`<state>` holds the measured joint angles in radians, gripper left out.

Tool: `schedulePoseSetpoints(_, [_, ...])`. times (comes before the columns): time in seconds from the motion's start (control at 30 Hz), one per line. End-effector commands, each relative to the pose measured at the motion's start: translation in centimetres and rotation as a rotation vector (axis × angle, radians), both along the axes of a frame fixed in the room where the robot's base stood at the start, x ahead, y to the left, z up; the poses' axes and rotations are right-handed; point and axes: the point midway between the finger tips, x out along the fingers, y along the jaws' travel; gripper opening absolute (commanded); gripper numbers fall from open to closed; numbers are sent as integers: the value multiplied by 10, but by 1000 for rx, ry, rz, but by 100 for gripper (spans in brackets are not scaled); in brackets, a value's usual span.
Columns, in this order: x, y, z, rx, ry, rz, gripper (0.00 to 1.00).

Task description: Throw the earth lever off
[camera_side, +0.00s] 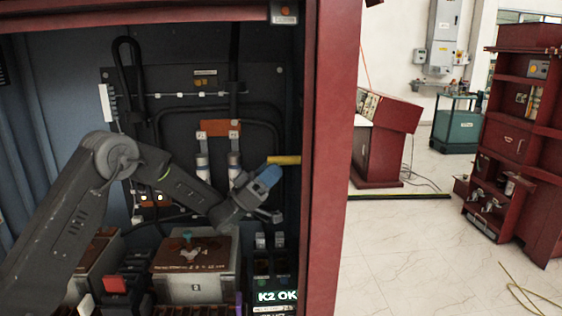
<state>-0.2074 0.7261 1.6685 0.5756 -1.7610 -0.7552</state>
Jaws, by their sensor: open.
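My arm reaches into the open red cabinet, and my gripper (268,216) is at its right side, close to the red door post. The gripper is small in the picture and is open, with nothing seen between its fingers. A short yellow bar (284,160) sticks out just above my wrist, partly behind a blue rounded part; it may be the earth lever, but I cannot tell for sure. I cannot tell whether the gripper touches it.
A transformer box (195,272) with a teal knob stands below my wrist. A red switch (116,285) is left of it. The red post (330,160) closes off the right.

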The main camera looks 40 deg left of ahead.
Motion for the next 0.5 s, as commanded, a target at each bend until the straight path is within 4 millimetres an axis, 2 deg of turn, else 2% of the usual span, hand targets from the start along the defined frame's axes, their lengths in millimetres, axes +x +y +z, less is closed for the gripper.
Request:
schedulePoseSetpoints(0.2, [15, -11, 18, 0, -1, -1, 48])
schedulePoseSetpoints(0.5, [18, -13, 23, 0, 1, 1, 48])
